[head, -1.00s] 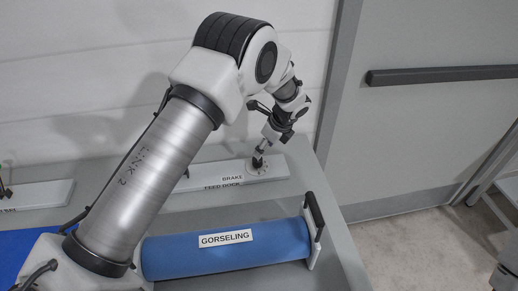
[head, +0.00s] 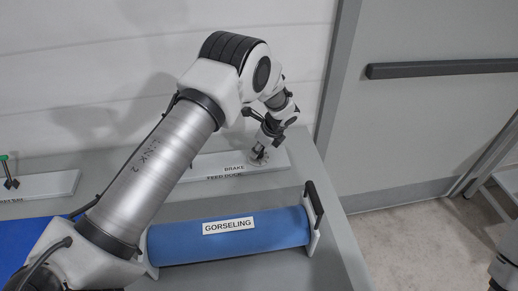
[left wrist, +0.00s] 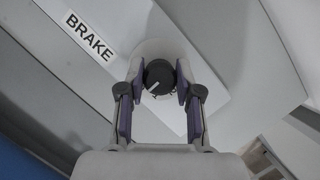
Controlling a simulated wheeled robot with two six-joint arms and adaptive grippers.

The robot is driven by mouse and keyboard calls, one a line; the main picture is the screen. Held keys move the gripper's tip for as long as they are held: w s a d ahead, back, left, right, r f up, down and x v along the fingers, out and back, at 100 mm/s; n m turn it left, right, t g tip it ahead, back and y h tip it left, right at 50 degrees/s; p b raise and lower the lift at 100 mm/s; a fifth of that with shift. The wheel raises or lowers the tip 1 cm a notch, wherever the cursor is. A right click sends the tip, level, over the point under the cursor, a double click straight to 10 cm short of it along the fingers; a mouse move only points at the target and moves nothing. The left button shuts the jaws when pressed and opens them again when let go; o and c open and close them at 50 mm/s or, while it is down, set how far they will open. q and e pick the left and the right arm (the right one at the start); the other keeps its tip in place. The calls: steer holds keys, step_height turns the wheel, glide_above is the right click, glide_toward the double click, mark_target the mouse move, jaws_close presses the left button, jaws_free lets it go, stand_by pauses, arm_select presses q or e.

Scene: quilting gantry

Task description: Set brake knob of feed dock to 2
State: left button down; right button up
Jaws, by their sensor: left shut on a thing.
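The brake knob (left wrist: 159,77) is a round dark knob with a white pointer line, seen from above in the left wrist view. The line points toward the lower left of that picture. The digits around the knob are too small to read. My left gripper (left wrist: 160,84) is shut on the knob, one finger on each side. In the head view my left gripper (head: 261,151) comes down on the knob's round base (head: 262,164), at the right end of the white feed dock panel (head: 215,166). The knob itself is mostly hidden there. My right gripper is not in view.
A blue roll (head: 270,235) labelled GORSELING lies in front of the panel, with a dark-handled end bracket (head: 314,205) at its right. Another white panel (head: 45,185) with a green-tipped lever (head: 6,170) stands at the left. A door (head: 430,130) is at the right.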

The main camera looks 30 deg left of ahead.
arm_select(q)
steer(key=shift+s+f+n+b, duration=0.1)
steer(key=shift+f+n+b, duration=0.2)
steer(key=shift+n, duration=0.2)
steer(key=n+g+b, duration=0.1)
steer(key=n, duration=0.1)
steer(key=shift+f+n, duration=0.1)
steer(key=shift+n, duration=0.2)
steer(key=n+g+b, duration=0.1)
steer(key=n, duration=0.1)
steer(key=n+g+b, duration=0.1)
steer(key=n, duration=0.1)
steer(key=shift+n+h+b, duration=0.3)
steer(key=shift+h, duration=0.1)
steer(key=n+g+h+b, duration=0.1)
steer(key=n, duration=0.2)
steer(key=shift+f+n, duration=0.1)
steer(key=shift+n, duration=0.2)
steer(key=shift+n+g+h+b, duration=0.5)
steer(key=shift+n+h+b, duration=0.25)
steer(key=shift+n, duration=1.25)
steer(key=c, duration=0.8)
jaws_free()
steer(key=shift+r, duration=0.2)
